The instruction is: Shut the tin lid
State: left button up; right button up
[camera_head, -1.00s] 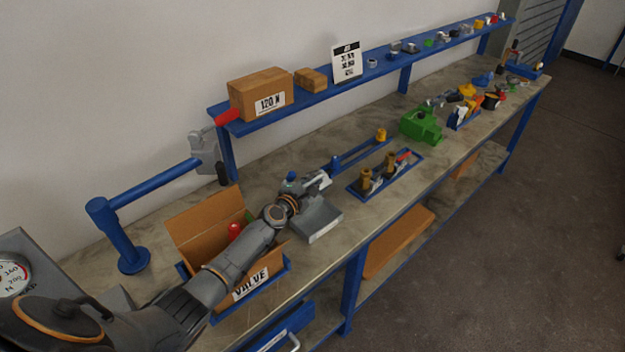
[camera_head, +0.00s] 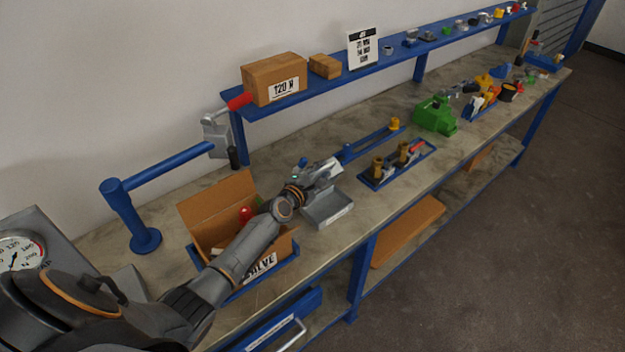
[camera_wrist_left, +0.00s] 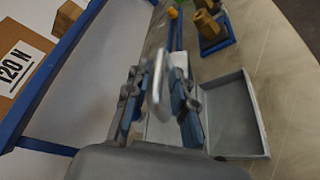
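The grey tin (camera_head: 327,209) stands on the bench, with a pale label on its front. In the left wrist view its shallow hollow part (camera_wrist_left: 232,117) lies open at the right. My left gripper (camera_head: 325,171) is above and behind the tin. In the left wrist view the two fingers of this gripper (camera_wrist_left: 158,108) are apart. A pale, thin, upright piece (camera_wrist_left: 157,82) shows between them; I cannot tell whether it is part of the lid or whether the fingers touch it. The hinge side is partly hidden by the fingers. My right gripper is not in view.
A cardboard box (camera_head: 223,215) in a blue tray stands left of the tin. A blue rack with brass fittings (camera_head: 398,165) is to its right. A blue post with an arm (camera_head: 127,217) stands at the left. The raised shelf (camera_head: 375,68) runs behind.

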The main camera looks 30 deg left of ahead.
pick_arm(q)
jog(key=shift+s+a+r, duration=0.1)
jog(key=shift+s+r, duration=0.1)
jog(key=shift+s, duration=1.1)
jog(key=shift+s+r, duration=0.2)
jog(key=shift+s, duration=1.05)
